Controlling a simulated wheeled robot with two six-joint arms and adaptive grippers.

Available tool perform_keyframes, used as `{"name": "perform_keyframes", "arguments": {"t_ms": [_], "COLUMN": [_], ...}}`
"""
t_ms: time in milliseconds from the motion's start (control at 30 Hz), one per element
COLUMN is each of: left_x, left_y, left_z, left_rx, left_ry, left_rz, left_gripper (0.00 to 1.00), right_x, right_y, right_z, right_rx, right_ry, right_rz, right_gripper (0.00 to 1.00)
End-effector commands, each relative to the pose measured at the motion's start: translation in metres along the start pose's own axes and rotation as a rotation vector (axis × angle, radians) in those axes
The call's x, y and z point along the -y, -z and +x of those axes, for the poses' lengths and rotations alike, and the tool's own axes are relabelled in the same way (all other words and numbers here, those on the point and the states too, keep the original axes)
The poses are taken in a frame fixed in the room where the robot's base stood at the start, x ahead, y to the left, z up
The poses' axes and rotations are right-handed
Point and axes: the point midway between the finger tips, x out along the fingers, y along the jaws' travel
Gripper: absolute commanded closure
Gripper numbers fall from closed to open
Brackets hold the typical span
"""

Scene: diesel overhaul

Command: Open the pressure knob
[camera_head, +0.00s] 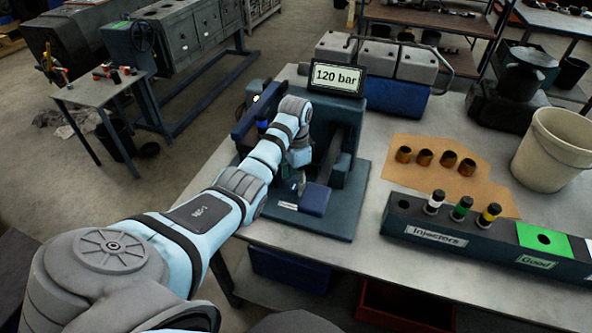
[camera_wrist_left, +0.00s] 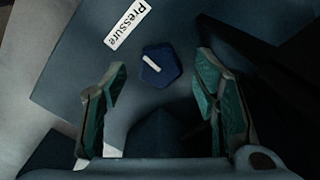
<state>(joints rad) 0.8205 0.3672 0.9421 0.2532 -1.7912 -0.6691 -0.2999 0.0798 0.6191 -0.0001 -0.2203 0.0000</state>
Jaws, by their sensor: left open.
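The pressure knob (camera_wrist_left: 160,66) is a small dark blue knob with a white mark on top, in the left wrist view. It sits on a blue-grey plate, with the white "Pressure" label (camera_wrist_left: 127,24) beside it. My left gripper (camera_wrist_left: 162,82) is open, its two green-padded fingers on either side of the knob with a gap on both sides; neither touches it. In the head view my left gripper (camera_head: 299,180) points down over the base of the test stand (camera_head: 345,205). The knob cannot be clearly made out there. The stand's display (camera_head: 337,77) reads "120 bar".
A blue block-like part (camera_head: 314,199) sits on the stand's base close to my gripper. An injector rack (camera_head: 420,235) stands to the right, with several copper-coloured rings (camera_head: 424,157) on brown paper behind it. A pale bucket (camera_head: 553,150) is at the far right.

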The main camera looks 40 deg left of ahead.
Motion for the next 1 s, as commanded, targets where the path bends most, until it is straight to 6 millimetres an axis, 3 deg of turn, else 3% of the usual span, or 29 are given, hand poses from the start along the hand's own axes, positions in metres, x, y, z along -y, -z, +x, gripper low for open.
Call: {"name": "perform_keyframes", "arguments": {"t_ms": [133, 433, 733, 1000], "left_x": [0.0, 0.0, 0.0, 0.0], "left_y": [0.0, 0.001, 0.001, 0.001], "left_z": [0.022, 0.026, 0.025, 0.024], "left_rx": [0.001, -0.001, -0.001, -0.001], "left_ry": [-0.001, 0.001, 0.001, 0.0], "left_rz": [-0.001, -0.001, -0.001, -0.021], "left_gripper": [0.45, 0.45, 0.93, 0.94], "right_x": [0.0, 0.0, 0.0, 0.0], "right_y": [-0.001, 0.0, 0.0, 0.001], "right_z": [0.005, 0.004, 0.004, 0.001], "right_rx": [0.0, -0.001, -0.001, -0.002], "right_ry": [0.0, 0.0, 0.0, 0.0], "right_rz": [0.0, 0.0, 0.0, 0.0], "right_gripper": [1.0, 1.0, 1.0, 1.0]}}
